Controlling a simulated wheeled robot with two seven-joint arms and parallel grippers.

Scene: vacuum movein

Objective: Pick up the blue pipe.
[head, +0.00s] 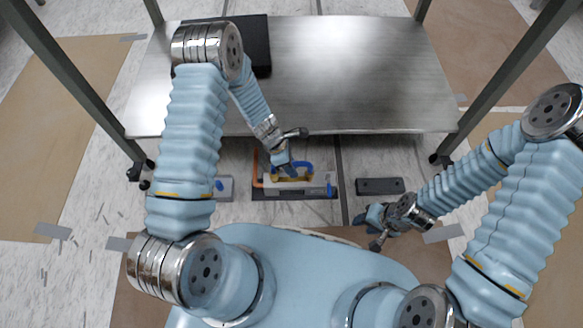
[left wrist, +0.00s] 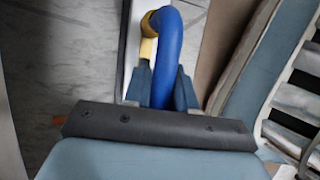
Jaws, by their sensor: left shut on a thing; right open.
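The blue pipe (head: 306,164) is a curved tube at the dark-based assembly (head: 262,194) on the floor, below the near edge of the metal table. My left gripper (head: 289,168) reaches down there and is shut on the pipe. In the left wrist view the bent blue pipe (left wrist: 168,45) rises between the two blue-grey fingers of my left gripper (left wrist: 161,88), and its lower part is hidden by them. I cannot tell whether the pipe is clear of the assembly. My right gripper (head: 372,219) is open and empty, low at the right, away from the pipe.
Yellow (head: 306,179) and orange (head: 256,166) parts sit beside the pipe. A metal table (head: 350,70) carries a black panel (head: 262,48). A small grey box (head: 224,187) and a dark block (head: 380,186) flank the assembly. Dark table legs stand at both sides.

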